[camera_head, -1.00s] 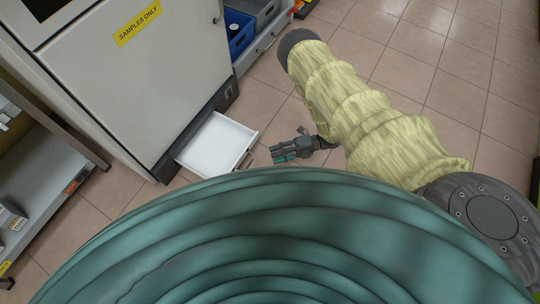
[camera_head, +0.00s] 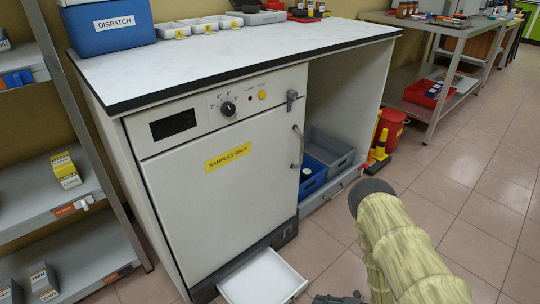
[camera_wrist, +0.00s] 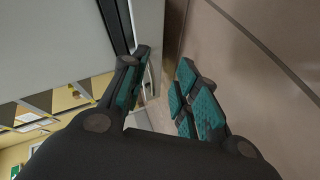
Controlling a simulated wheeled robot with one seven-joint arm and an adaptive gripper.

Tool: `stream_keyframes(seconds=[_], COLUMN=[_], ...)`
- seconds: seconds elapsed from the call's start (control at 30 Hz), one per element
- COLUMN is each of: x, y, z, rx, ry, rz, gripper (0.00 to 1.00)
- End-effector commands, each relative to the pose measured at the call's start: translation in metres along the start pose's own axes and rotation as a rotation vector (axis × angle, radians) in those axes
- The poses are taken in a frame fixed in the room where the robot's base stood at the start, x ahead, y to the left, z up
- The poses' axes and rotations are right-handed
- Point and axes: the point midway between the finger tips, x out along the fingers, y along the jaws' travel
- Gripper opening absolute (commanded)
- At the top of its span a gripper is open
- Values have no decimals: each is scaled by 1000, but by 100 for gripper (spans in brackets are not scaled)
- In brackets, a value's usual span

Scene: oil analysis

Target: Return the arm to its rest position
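My gripper (camera_wrist: 163,80) is open and empty. Its two teal-padded fingers stand apart in the wrist view, with floor and a pale cabinet edge beyond them. In the head view only the top of my gripper (camera_head: 338,298) shows at the bottom edge, just right of an open white drawer (camera_head: 264,279). My arm, in a ribbed yellowish sleeve (camera_head: 397,250), reaches in from the lower right. Most of the gripper is cut off by the frame there.
A white cabinet (camera_head: 222,196) labelled "SAMPLES ONLY" stands closed above the drawer. Blue (camera_head: 312,176) and grey bins sit in the bay beside it. Shelving (camera_head: 65,205) is at left, a metal table (camera_head: 455,35) at back right. Tiled floor (camera_head: 465,185) at right is clear.

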Motion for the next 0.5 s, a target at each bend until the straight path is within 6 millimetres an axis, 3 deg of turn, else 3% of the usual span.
stream_keyframes(seconds=[0.27, 0.37, 0.5], x=[-20, -36, -66], y=[-5, -13, -25], z=[-10, -28, -68], rx=[640, 889, 1241], ry=[-474, -643, -883], rz=[-64, -64, -48], gripper=[30, 30, 30])
